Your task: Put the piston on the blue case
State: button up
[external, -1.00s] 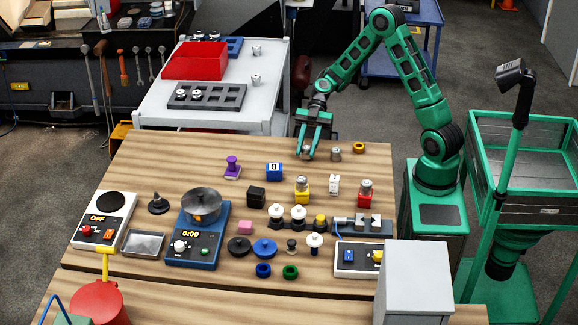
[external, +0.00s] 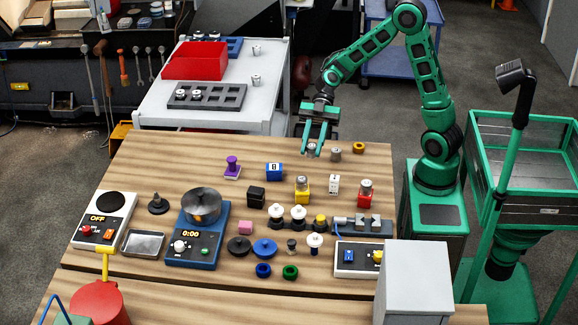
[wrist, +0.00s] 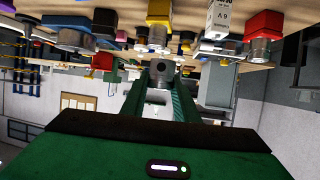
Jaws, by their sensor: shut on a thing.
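My gripper (external: 313,146) is at the far edge of the wooden table, shut on a small grey metal piston. The piston (wrist: 157,66) shows between the fingertips in the wrist view; in the external view it is small and partly hidden by the fingers. The blue case (external: 274,171), a small blue block with a white marked face, stands on the table to the left of my gripper and nearer the camera. No piston shows on top of it. My gripper is apart from the case.
A grey metal cylinder (external: 335,155) and a gold ring (external: 358,148) stand right of my gripper. A yellow case (external: 302,196) and a red case (external: 366,200) carry metal cylinders. A black case (external: 256,197) and a purple piece (external: 232,166) stand near the blue case.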

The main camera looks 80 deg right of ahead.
jog(key=w+a+r, duration=0.3)
jog(key=w+a, duration=0.2)
jog(key=a, duration=0.1)
send_over(274, 166)
jog(key=f, duration=0.6)
jog(key=shift+a+f, duration=0.2)
jog(key=shift+f, duration=2.05)
jog(key=o, duration=1.1)
jog(key=shift+f, duration=0.1)
jog(key=shift+d, duration=0.1)
